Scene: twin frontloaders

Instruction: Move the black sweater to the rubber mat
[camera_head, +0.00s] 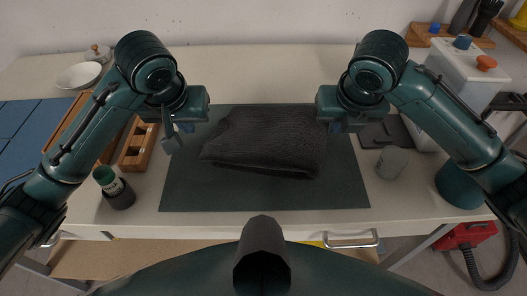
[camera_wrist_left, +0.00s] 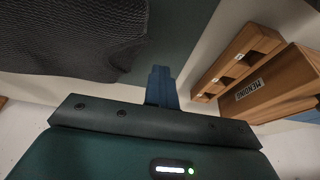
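The black sweater (camera_head: 265,142) lies folded and flat on a dark green mat (camera_head: 190,190) in the middle of the table. The sweater also shows at the upper left of the left wrist view (camera_wrist_left: 75,35). My left gripper (camera_head: 172,138) is left of the sweater, apart from it, near the mat's left edge. Its blue fingers (camera_wrist_left: 161,86) show together in the left wrist view with nothing between them. My right gripper (camera_head: 338,127) is by the sweater's right edge. Its fingers are mostly hidden, so I cannot tell its opening or contact.
A wooden organizer (camera_head: 138,145) and a green-topped dark cup (camera_head: 115,187) stand left of the mat. A grey cup (camera_head: 391,162) and a dark flat item (camera_head: 384,132) are on the right. A white container (camera_head: 465,68) stands at the far right. The table behind the mat is clear.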

